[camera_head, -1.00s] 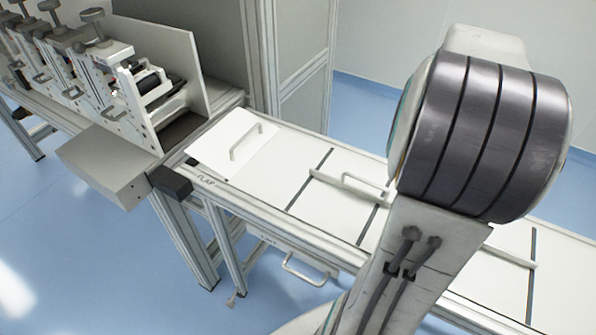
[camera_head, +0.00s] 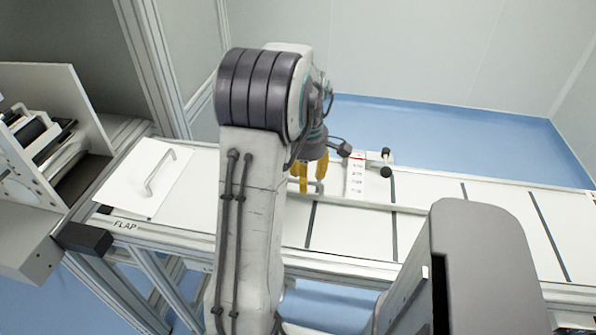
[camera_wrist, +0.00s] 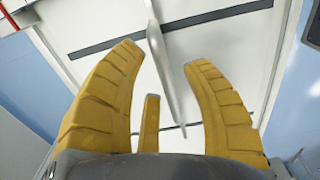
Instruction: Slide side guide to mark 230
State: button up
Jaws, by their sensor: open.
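The side guide (camera_head: 372,205) is a long pale bar lying along the white table, with a raised handle near its left end. In the wrist view a thin pale bar (camera_wrist: 160,60), which looks like the guide's handle, runs between the fingertips. My gripper (camera_head: 312,180) has yellow fingers and is over the left part of the guide. In the wrist view my gripper (camera_wrist: 163,62) is open, with its fingers apart on either side of the bar. I cannot tell whether they touch it. A white scale plate (camera_head: 355,178) with small marks stands just right of the gripper; its numbers are unreadable.
A white flap (camera_head: 140,180) with a handle lies at the table's left. Black knobs (camera_head: 386,171) stand right of the scale plate. Dark strips cross the table (camera_head: 340,235). A roller unit (camera_head: 40,140) is at far left. A grey part, front right, blocks some table.

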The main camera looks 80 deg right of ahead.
aim_at(311, 174)
jog(key=shift+f, duration=2.65)
jog(key=shift+o, duration=0.2)
grip_shut()
jog(key=shift+w+d+p, duration=0.2)
jog(key=shift+d+p, duration=1)
jog(key=shift+d, duration=1.05)
jog(key=shift+w+d+p, duration=0.15)
jog(key=shift+d+p, duration=1.05)
jog(key=shift+d, duration=1)
jog(key=shift+c, duration=0.8)
grip_release()
